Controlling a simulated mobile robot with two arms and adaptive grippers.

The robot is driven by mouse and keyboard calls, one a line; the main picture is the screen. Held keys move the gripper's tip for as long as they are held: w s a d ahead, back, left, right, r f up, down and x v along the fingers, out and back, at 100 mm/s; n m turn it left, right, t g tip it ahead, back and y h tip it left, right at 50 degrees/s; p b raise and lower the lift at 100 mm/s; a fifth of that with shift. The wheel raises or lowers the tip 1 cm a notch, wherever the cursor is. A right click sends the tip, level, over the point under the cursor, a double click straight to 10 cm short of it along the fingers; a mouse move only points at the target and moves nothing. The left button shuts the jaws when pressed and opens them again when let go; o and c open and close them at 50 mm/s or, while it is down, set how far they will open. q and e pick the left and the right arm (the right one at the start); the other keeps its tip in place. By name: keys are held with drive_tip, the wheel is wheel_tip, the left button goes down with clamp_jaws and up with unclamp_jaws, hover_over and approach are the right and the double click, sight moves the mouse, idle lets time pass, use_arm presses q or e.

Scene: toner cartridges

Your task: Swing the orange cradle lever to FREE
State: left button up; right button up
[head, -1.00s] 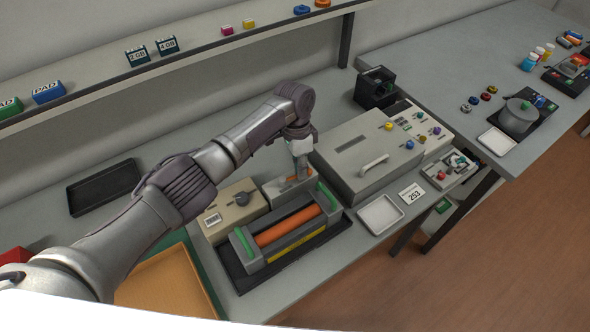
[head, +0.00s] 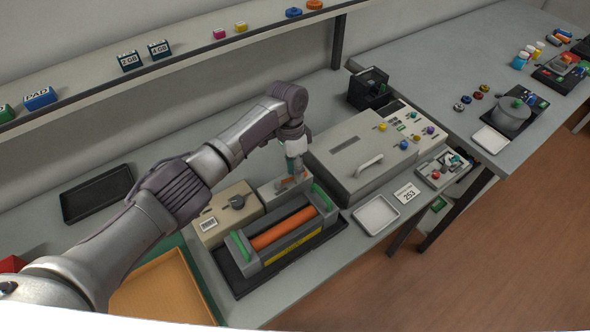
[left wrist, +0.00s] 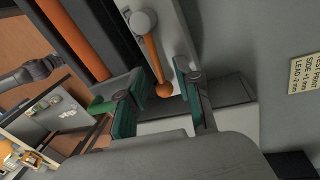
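The orange cradle lever (left wrist: 153,60) shows in the left wrist view, with a round grey pivot at its upper end and an orange ball at its lower end. My left gripper (left wrist: 158,98) is open, with one teal-padded finger on each side of the ball end; I cannot tell whether either finger touches it. In the head view my left gripper (head: 295,168) points down at the grey block (head: 268,190) behind the cradle and mostly hides the lever. The cradle (head: 247,262) holds an orange roller (head: 282,229) between green-topped ends. Any FREE marking is not readable. My right gripper is not in view.
A beige box with a dark knob (head: 237,202) stands left of the lever block. A large grey machine with a handle (head: 345,157) stands close on the right. A white tray (head: 376,214) and a 253 card (head: 406,193) lie near the front edge. A shelf runs above.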

use_arm(q)
wheel_tip(320, 180, up, 12)
drive_tip(key=w+a, duration=0.1)
drive_tip(key=w, duration=0.1)
drive_tip(key=shift+f, duration=0.25)
drive_tip(key=shift+a, duration=0.1)
